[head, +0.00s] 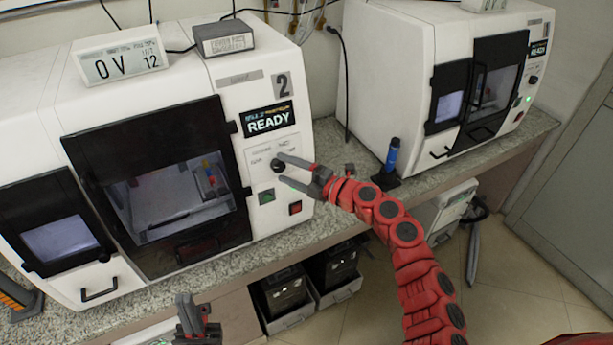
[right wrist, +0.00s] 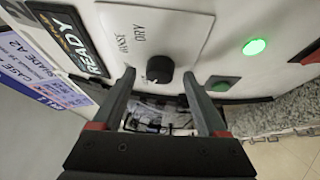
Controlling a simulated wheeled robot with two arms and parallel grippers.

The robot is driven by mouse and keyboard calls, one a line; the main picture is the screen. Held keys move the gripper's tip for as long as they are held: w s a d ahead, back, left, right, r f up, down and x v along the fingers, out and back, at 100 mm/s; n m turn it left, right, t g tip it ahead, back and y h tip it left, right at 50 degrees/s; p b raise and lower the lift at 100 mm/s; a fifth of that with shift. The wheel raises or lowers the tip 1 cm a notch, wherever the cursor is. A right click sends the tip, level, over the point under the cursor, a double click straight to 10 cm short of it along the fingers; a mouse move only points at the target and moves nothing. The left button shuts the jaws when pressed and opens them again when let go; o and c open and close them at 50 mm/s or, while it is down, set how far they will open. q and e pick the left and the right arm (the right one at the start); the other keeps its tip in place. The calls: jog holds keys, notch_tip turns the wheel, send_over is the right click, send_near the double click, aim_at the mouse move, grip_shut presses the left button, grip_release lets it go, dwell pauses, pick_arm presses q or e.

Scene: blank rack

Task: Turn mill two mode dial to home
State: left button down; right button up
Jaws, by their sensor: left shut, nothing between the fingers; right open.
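Mill two is the white machine with the "2" label (head: 283,84) and a READY screen (head: 269,120) in the head view. Its black mode dial (head: 277,165) sits on a white panel below the screen; it also shows in the right wrist view (right wrist: 160,69), near the words RINSE and DRY. Which mode it points to I cannot tell. My right gripper (head: 284,168) is open, its fingers on either side of the dial; in the right wrist view the dial lies between the fingertips (right wrist: 158,78). Contact is unclear. My left gripper (head: 190,308) is shut and empty, low in front of the counter.
A green button (head: 267,196) and a red switch (head: 295,208) sit just below the dial. A lit green lamp (right wrist: 254,46) shows in the right wrist view. A second mill (head: 395,60) and a blue-and-black tool (head: 391,155) stand further right on the counter (head: 345,215).

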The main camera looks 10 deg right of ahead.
jog(key=b+v, duration=0.3)
jog(key=v, duration=1.4)
jog(key=shift+b, duration=0.4)
jog(key=shift+f, duration=0.1)
